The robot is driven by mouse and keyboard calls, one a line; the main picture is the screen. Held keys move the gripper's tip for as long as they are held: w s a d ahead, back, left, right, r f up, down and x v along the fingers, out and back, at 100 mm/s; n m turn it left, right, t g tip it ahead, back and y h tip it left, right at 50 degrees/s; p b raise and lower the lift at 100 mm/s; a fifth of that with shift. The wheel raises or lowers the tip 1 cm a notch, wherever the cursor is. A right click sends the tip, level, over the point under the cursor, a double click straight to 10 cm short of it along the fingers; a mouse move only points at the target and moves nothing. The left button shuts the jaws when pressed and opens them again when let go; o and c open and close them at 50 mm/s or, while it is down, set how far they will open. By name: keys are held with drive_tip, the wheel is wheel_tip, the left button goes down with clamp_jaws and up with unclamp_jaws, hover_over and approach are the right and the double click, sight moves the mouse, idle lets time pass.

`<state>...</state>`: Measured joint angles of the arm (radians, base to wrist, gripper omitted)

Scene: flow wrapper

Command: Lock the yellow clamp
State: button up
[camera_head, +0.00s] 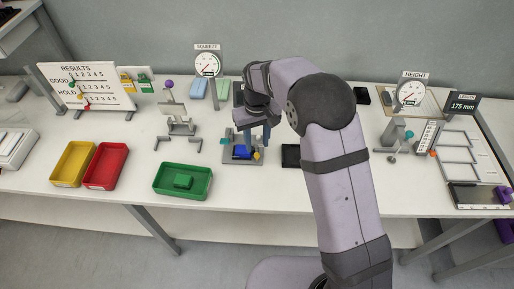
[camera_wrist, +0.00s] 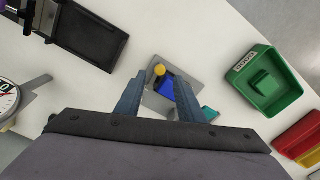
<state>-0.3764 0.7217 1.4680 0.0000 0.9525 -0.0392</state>
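The yellow clamp shows as a small yellow knob (camera_head: 257,155) at the front right of a grey fixture (camera_head: 231,160). In the wrist view the yellow knob (camera_wrist: 160,70) shows at the far end of the fixture plate (camera_wrist: 158,103). A blue block (camera_head: 242,151) sits on the fixture, and it also shows in the wrist view (camera_wrist: 165,88). A teal part (camera_wrist: 210,114) is at the fixture's other side. My gripper (camera_head: 253,143) points down over the fixture. Its two fingers (camera_wrist: 153,75) are apart, with the knob and block seen between them. Whether they touch anything is unclear.
A green tray (camera_head: 158,188) with a green block, a red tray (camera_head: 95,184) and a yellow tray (camera_head: 62,180) stand to the left. A black tray (camera_head: 290,156) is just right of the fixture. The squeeze gauge (camera_head: 207,64) stands behind. The table front is clear.

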sight(257, 154)
drive_tip(key=shift+f+p, duration=0.65)
drive_tip(key=shift+f, duration=1.65)
drive_tip(key=shift+c, duration=0.7)
